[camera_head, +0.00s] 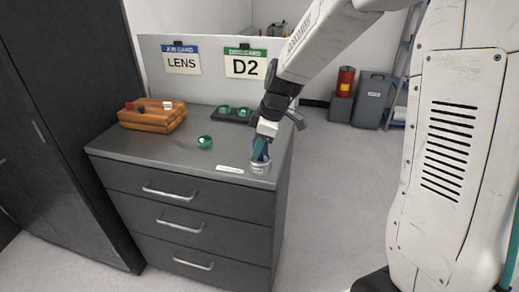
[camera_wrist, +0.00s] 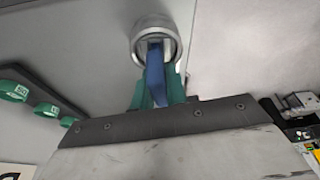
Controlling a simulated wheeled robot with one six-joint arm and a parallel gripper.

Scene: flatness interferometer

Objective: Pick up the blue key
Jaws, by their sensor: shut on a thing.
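The blue key (camera_wrist: 155,72) stands between the green fingers of my gripper (camera_wrist: 156,88) in the wrist view. Its far end lies within or over a round metal ring-like holder (camera_wrist: 140,46); I cannot tell how deep it sits. In the head view my gripper (camera_head: 260,152) points down at the front right corner of the cabinet top, with a sliver of blue between its fingers. The metal holder (camera_head: 259,167) is right under it. The gripper is shut on the blue key. The key's lower end is partly hidden.
A dark tray with green rings (camera_head: 233,114) stands behind, and an orange tray (camera_head: 152,120) with small pieces at the left. A white label (camera_head: 229,169) lies near the front edge. Signs stand at the back.

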